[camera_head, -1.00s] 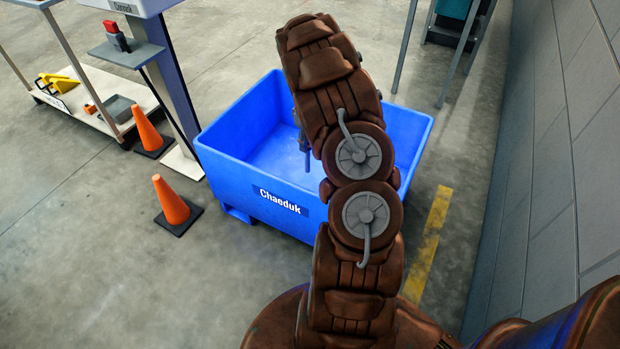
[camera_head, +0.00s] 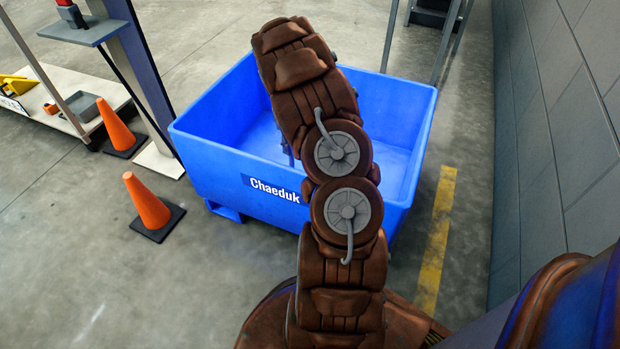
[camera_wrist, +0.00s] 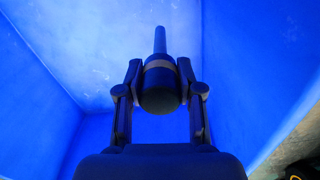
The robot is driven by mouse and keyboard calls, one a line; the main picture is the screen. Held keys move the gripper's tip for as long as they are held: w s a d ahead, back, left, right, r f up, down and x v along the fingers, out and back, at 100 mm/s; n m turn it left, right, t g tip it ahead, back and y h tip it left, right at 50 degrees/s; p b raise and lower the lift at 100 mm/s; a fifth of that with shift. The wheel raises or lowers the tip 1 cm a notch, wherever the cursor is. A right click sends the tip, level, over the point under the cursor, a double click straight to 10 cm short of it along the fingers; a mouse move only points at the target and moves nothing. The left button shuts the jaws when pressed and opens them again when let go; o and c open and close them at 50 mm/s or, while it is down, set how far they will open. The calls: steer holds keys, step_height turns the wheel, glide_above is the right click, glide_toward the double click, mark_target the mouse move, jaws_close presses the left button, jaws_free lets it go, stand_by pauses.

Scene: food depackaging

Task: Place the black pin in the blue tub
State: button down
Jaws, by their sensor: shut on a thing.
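The blue tub (camera_head: 235,170), labelled "Chaeduk", stands on the floor in the middle of the head view, with my arm reaching over it. In the wrist view, my gripper (camera_wrist: 160,88) is shut on the black pin (camera_wrist: 160,98). The pin's round head faces the camera and its thin shaft points away. Blue tub walls (camera_wrist: 50,60) surround the pin in the wrist view. In the head view my arm hides the pin and most of the gripper. I cannot tell how far the pin is from the tub floor.
Two orange cones (camera_head: 148,202) stand left of the tub. A post and shelf (camera_head: 84,30) and a low cart (camera_head: 60,110) are farther left. A grey wall (camera_head: 550,150) runs along the right. A yellow floor stripe (camera_head: 434,245) lies between tub and wall.

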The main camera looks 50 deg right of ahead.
mark_target(291, 156)
step_height(291, 156, down, 6)
steer(key=b, duration=0.4)
steer(key=shift+r, duration=0.15)
step_height(291, 156, down, 10)
steer(key=b, duration=0.4)
steer(key=c, duration=0.7)
jaws_free()
step_height(291, 156, up, 12)
steer(key=p, duration=0.5)
